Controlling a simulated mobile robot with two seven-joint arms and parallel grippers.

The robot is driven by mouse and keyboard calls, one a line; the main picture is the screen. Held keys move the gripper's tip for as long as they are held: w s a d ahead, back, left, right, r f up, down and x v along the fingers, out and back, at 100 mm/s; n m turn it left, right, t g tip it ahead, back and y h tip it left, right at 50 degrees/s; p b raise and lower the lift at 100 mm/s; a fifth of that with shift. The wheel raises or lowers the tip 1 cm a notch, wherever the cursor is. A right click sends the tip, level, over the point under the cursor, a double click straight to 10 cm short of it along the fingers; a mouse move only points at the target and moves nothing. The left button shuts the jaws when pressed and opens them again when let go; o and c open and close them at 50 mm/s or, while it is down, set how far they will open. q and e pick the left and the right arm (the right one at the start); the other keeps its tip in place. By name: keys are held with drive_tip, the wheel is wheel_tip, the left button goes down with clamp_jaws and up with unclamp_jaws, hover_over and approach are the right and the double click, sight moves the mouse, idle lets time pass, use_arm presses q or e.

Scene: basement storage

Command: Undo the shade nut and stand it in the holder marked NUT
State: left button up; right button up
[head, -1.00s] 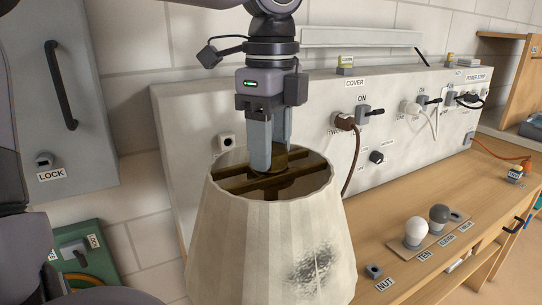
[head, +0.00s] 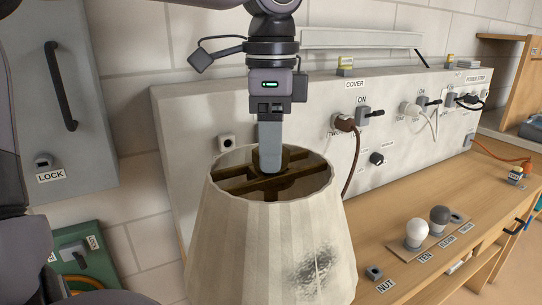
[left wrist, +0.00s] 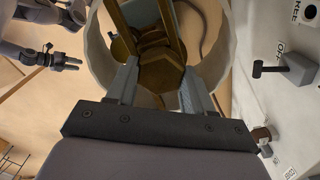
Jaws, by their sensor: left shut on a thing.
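The pale, dark-smudged lampshade (head: 262,245) stands upright in front of the panel. The brown, many-sided shade nut (left wrist: 160,72) sits at the middle of the brown cross bars (head: 240,184) in its open top. My left gripper (head: 270,170) points straight down into that opening, shut on the nut, with one finger on each side in the left wrist view (left wrist: 158,85). In the head view the near finger hides most of the nut. The grey holder marked NUT (head: 374,272) is on the bench, its top hole empty. My right gripper (left wrist: 68,63) is away at the left, fingers apart.
The white panel (head: 185,130) with switches and plugged cords stands close behind the shade. A white bulb (head: 417,233) and a dark bulb (head: 439,215) stand on a labelled board right of the NUT holder. A grey cabinet (head: 75,100) is at left.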

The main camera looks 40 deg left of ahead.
use_arm(q)
drive_tip(key=shift+r+p, duration=0.5)
drive_tip(key=shift+r, duration=0.15)
drive_tip(key=shift+r+p, duration=0.9)
drive_tip(key=shift+r, duration=0.15)
